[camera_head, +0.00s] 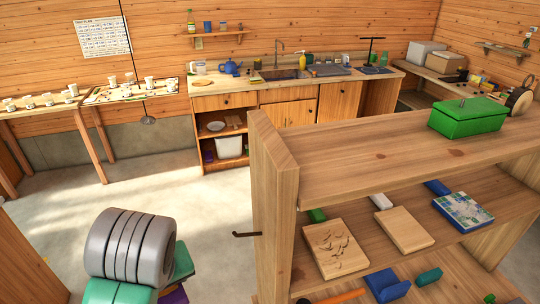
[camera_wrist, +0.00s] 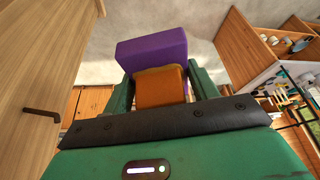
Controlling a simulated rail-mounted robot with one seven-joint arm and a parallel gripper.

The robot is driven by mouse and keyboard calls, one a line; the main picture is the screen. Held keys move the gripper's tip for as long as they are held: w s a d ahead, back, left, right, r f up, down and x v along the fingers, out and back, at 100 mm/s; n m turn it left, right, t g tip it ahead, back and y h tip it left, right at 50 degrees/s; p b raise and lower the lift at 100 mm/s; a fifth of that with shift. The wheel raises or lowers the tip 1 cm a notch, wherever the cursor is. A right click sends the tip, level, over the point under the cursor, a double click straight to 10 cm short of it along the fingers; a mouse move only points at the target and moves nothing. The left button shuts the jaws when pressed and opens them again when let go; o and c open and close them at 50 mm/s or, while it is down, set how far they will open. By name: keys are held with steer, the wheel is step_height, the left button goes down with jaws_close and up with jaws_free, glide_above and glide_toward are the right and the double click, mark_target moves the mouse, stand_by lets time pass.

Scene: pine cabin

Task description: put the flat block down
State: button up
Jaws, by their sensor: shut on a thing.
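My gripper (camera_wrist: 160,88) shows in the wrist view, with one green finger on each side of an orange-brown piece (camera_wrist: 161,86). It is shut on this piece. A purple flat block (camera_wrist: 152,50) shows just beyond the fingertips, against the orange-brown piece. I cannot tell whether the two are one object. Pale floor shows behind the purple block. In the head view, a bit of purple (camera_head: 174,296) shows at the bottom left below my arm, and my arm hides most of that spot.
A wooden shelf unit (camera_head: 275,170) stands at the right, with a green box (camera_head: 468,117) on top and several blocks and boards below. A dark hook (camera_head: 247,234) sticks out from its side. Clear floor (camera_head: 120,180) lies toward the back counter (camera_head: 290,85) and side tables (camera_head: 40,108).

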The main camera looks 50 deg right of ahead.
steer(key=s+d+r+m+h+p, duration=0.1)
steer(key=s+d+r+m+p, duration=0.3)
steer(key=r, duration=0.6)
steer(key=s+d+r+n+p, duration=0.1)
steer(key=d+r+p, duration=0.1)
steer(key=d+r, duration=0.55)
steer(key=s+d+r+m+h+p, duration=0.1)
steer(key=s+d+r+m+p, duration=0.2)
steer(key=r, duration=0.8)
steer(key=s+d+f+m+g, duration=0.1)
steer(key=s+d+m, duration=0.2)
steer(key=s, duration=0.6)
steer(key=s+d+f+m+g+h+p, duration=0.1)
steer(key=s+d+f+m+g, duration=0.1)
steer(key=s+d, duration=0.5)
steer(key=s+m, duration=0.1)
steer(key=s, duration=0.1)
steer(key=shift+s+d, duration=0.3)
steer(key=shift+s, duration=0.05)
steer(key=shift+f, duration=0.1)
steer(key=p, duration=0.2)
glide_above(360, 144)
steer(key=a, duration=0.1)
steer(key=shift+s+a+f, duration=0.15)
steer(key=shift+f, duration=2.35)
steer(key=shift+f, duration=0.1)
